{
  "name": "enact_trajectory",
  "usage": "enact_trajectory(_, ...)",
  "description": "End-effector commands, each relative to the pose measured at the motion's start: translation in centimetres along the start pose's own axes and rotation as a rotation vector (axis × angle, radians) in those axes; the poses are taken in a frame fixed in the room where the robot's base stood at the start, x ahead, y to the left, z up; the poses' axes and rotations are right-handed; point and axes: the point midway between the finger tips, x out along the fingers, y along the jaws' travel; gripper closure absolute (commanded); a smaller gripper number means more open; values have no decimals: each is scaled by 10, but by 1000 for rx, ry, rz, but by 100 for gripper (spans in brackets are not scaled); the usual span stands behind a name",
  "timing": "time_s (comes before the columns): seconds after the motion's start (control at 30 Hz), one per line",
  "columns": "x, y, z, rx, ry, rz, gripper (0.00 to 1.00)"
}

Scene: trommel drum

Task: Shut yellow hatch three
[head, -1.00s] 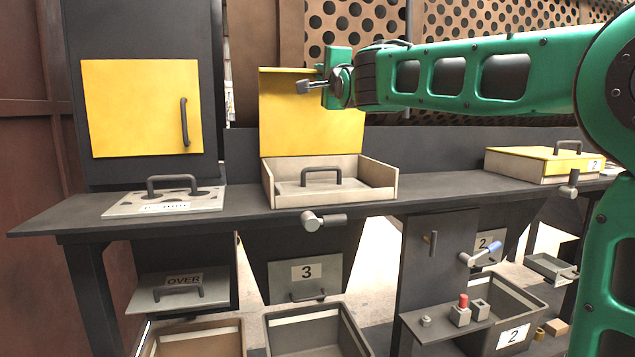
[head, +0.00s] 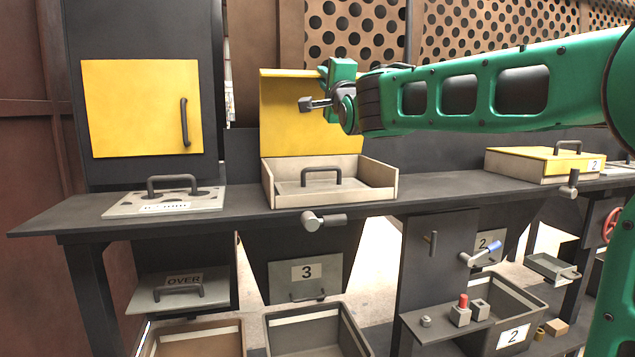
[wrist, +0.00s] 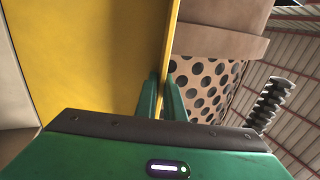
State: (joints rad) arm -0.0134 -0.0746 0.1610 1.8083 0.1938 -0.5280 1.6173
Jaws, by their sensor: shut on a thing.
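Yellow hatch three is the lid (head: 290,120) standing upright at the back of an open pale box (head: 379,187) on the bench, above a plate marked 3 (head: 307,271). My gripper (wrist: 162,97) is at the lid's upper right in the head view, where its fingertips are hidden. In the wrist view its two fingers are closed on the lid's edge, one on each side, with the yellow face (wrist: 90,60) to the left. A dark handle (head: 321,171) stands inside the open box.
A closed yellow-topped box marked 2 (head: 520,164) sits at the right of the bench. A yellow door (head: 140,105) and a handled plate (head: 120,207) are at the left. A dark lever (head: 325,220) juts from the bench front. A perforated drum (head: 480,35) is behind.

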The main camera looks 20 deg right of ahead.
Motion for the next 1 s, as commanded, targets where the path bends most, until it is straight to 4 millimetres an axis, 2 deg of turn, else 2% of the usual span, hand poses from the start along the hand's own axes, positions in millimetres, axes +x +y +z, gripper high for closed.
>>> enact_trajectory(0.03, -2, 7, 0, -1, -1, 5, 100)
enact_trajectory(0.53, -7, 8, 0, -1, -1, -16, 100)
enact_trajectory(1.0, -30, 14, 0, -1, 0, -115, 100)
